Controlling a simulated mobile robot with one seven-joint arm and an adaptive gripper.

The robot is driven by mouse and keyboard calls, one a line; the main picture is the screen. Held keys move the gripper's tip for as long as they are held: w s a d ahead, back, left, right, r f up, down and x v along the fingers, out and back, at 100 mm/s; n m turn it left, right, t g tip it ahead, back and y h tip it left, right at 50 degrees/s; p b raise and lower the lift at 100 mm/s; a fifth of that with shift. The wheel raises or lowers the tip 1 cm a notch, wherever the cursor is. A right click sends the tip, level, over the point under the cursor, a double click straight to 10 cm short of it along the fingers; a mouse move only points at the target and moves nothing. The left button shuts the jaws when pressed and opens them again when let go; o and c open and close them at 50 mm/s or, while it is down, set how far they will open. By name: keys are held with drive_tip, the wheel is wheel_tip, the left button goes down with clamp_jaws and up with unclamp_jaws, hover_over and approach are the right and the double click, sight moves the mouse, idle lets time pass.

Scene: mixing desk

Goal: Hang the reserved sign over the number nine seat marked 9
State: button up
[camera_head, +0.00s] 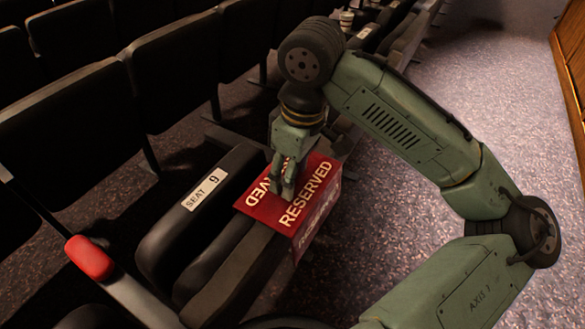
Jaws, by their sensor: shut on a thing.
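The reserved sign (318,195) is red with white "RESERVED" lettering and folded, with a panel on each side of its fold. My gripper (283,192) points down and is shut on the sign near its fold. The seat marked 9 (228,205) is black and folded up, with a white "SEAT 9" label (205,189) on its top edge. The sign is at the right end of this seat, its left panel overlapping the seat in the picture. I cannot tell whether the sign rests on the seat or is just above it.
A red-capped armrest (90,258) stands left of the seat. Rows of black seats (185,70) fill the upper left. The carpeted aisle (480,90) on the right is open, with a wooden panel (572,75) at the far right edge.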

drive_tip(key=o, duration=1.7)
drive_tip(key=shift+o, duration=0.2)
wheel_tip(320, 180, up, 12)
drive_tip(key=d, duration=0.1)
drive_tip(key=shift+s, duration=0.45)
